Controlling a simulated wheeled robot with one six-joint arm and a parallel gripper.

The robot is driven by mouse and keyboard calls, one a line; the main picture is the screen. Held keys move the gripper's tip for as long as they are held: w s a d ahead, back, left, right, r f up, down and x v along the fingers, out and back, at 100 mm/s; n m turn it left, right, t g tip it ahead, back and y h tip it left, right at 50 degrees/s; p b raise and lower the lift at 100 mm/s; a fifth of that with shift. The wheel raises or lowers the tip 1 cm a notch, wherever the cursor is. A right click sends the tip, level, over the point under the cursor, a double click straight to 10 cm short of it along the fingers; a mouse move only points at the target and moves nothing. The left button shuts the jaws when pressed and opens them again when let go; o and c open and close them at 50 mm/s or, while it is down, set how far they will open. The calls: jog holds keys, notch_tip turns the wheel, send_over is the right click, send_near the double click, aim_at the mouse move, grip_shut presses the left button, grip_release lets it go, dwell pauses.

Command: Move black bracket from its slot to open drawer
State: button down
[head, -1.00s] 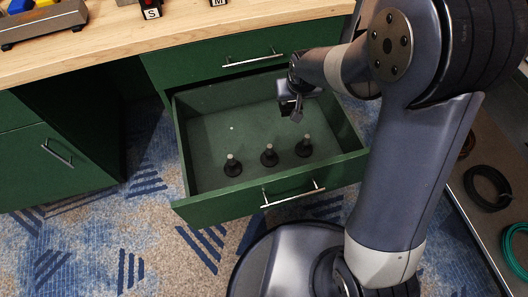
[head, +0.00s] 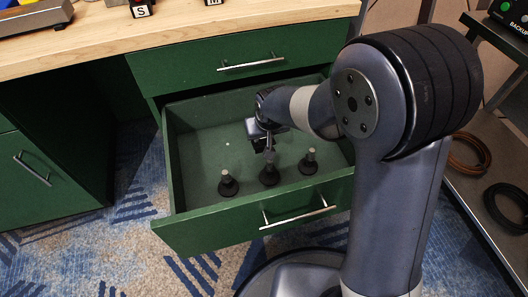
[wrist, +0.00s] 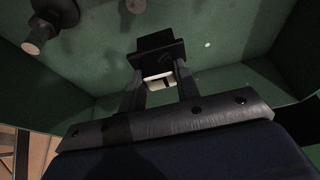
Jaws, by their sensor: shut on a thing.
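The open drawer (head: 255,231) is green and pulled out below the desk top; its green inside also fills the wrist view (wrist: 95,75). My gripper (head: 264,143) is inside the drawer's outline in the head view, above its floor. In the wrist view my gripper (wrist: 160,75) is shut on the black bracket (wrist: 160,48), a small dark block with a pale strip near the fingers. The bracket is hard to make out in the head view. I cannot tell whether it touches the drawer floor.
Three black-based posts with pale tops, such as the left one (head: 228,183), stand in the drawer's front part. A closed drawer (head: 220,68) is above. A wooden desk top (head: 200,35) bears a grey tray (head: 35,18). Cable coils (head: 505,205) lie on a shelf at right.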

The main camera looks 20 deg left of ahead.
aim_at(265, 144)
jog(key=shift+f+b, duration=1.05)
jog(key=shift+f, duration=1.65)
jog(key=shift+f, duration=0.2)
jog(key=c, duration=1)
grip_release()
jog(key=shift+c, duration=0.2)
jog(key=shift+r, duration=0.1)
jog(key=shift+r, duration=0.3)
jog(key=p+v, duration=0.4)
jog(key=v, duration=0.7)
jog(key=shift+s+r+p, duration=0.2)
jog(key=shift+p, duration=0.1)
jog(key=shift+d, duration=0.15)
